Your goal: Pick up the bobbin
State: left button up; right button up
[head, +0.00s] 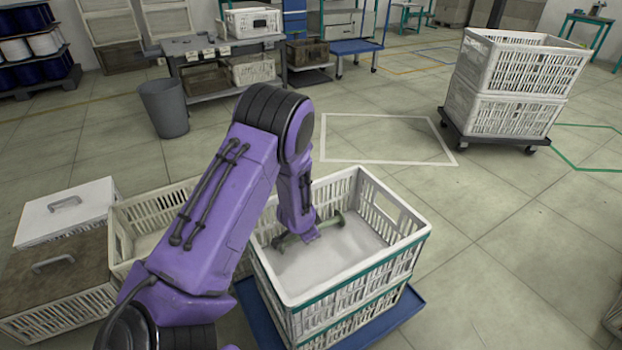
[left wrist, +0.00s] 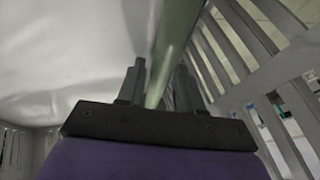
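The bobbin (head: 322,227), a greenish shaft with wider ends, lies inside the white crate (head: 345,290) in the head view. My left gripper (head: 311,236) reaches down into this crate at the middle of the bobbin; its fingers are hard to make out there. In the left wrist view, the bobbin's green shaft (left wrist: 174,40) runs between the two dark fingers of my left gripper (left wrist: 160,82). The fingers stand apart on either side of the shaft, and a narrow gap seems to show on the right side. My right gripper is not in view.
The crate stands on a blue base (head: 400,308); its slatted walls are close around my gripper. A beige crate (head: 140,215) and lidded boxes (head: 65,268) stand left. Stacked white crates (head: 515,85) sit on a dolly at right. A grey bin (head: 165,108) stands behind.

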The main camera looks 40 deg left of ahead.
pick_arm(q)
jog(key=shift+r, duration=0.1)
grip_shut()
notch_tip(320, 180, up, 28)
jog(key=p, duration=1)
